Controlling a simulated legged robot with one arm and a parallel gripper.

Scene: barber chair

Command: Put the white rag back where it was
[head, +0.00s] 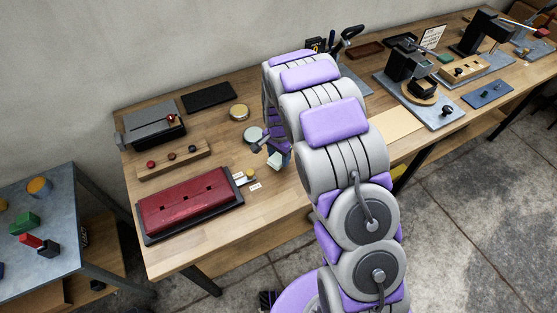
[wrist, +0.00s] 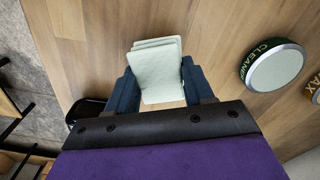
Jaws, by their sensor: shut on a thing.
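The white rag (wrist: 160,72) is a pale, folded, squarish cloth in the wrist view, between the two dark blue fingers of my gripper (wrist: 158,92). My gripper is shut on it from both sides, and the rag sticks out past the fingertips. In the head view my gripper (head: 275,156) is over the wooden workbench (head: 290,197), and a small pale part of the rag (head: 274,163) shows below it. I cannot tell whether the rag touches the wood. A round tin marked CLEANER (wrist: 274,65) lies to the right in the wrist view.
Left of my gripper are a red case (head: 187,200) on a dark base, small white labels (head: 255,187) and a wooden strip with knobs (head: 173,159). A brass-coloured tin (head: 239,112) stands behind. Bare wood lies in front, towards the bench edge.

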